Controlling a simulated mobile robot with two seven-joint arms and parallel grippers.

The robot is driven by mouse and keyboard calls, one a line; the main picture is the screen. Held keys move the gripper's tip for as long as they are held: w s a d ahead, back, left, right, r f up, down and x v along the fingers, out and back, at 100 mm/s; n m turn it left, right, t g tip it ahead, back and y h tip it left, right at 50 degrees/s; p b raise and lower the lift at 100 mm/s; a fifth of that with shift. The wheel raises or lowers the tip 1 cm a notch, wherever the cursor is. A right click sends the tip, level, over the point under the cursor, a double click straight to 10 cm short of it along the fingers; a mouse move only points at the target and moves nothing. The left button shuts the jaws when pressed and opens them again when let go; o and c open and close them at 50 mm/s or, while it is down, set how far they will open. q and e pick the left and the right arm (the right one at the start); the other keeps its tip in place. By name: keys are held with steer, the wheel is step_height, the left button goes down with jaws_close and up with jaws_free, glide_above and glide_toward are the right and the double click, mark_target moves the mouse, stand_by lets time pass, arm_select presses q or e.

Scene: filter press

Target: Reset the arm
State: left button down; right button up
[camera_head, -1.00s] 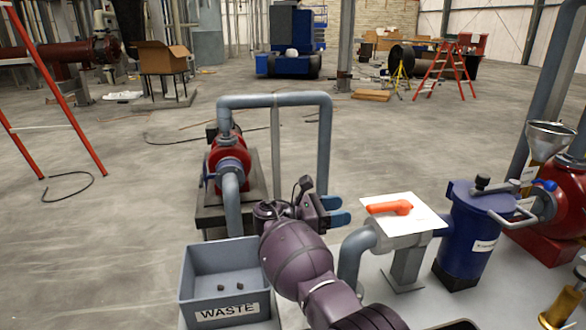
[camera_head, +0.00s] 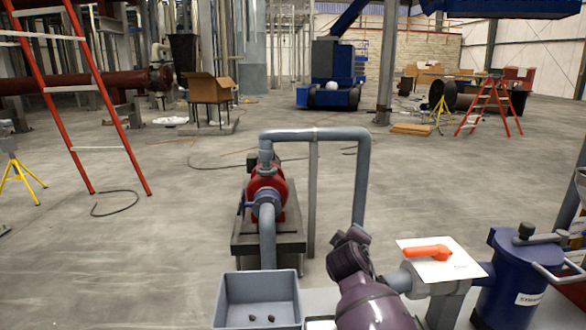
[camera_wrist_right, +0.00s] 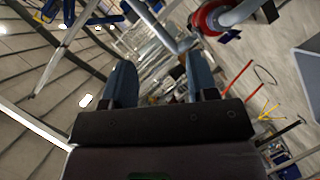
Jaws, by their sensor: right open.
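My right arm (camera_head: 365,285) rises from the bottom edge of the head view, in front of the grey pipe and just right of the waste bin. Its gripper fingers do not show there. In the right wrist view, the right gripper (camera_wrist_right: 160,62) has two blue fingers spread wide apart with nothing between them. This wrist view is tilted, showing the ceiling and the hall. My left arm and gripper are not in view.
A grey bin (camera_head: 256,298) holds two small dark lumps. An orange handle (camera_head: 428,252) lies on a white sheet (camera_head: 450,265). A blue strainer vessel (camera_head: 508,280) stands at right. Behind are a red pump (camera_head: 268,190) and a grey pipe loop (camera_head: 312,134).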

arm_select(q)
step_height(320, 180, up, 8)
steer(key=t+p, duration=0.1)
steer(key=p, duration=0.6)
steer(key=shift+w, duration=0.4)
arm_select(e)
steer(key=s+d+f+m+g+y, duration=0.1)
steer(key=s+d+f, duration=0.3)
steer(key=s, duration=1.3)
steer(key=s+d+f+m+g+y, duration=0.1)
steer(key=s+d+f+m, duration=0.3)
steer(key=s, duration=1.4)
steer(key=s+d+f+m+g+y, duration=0.1)
steer(key=s+d+f, duration=0.3)
steer(key=s+f, duration=0.5)
steer(key=s+m, duration=0.1)
steer(key=s, duration=0.7)
steer(key=shift+s+d+m+y, duration=0.15)
steer(key=shift+d+m+y, duration=0.05)
steer(key=shift+m+y, duration=0.2)
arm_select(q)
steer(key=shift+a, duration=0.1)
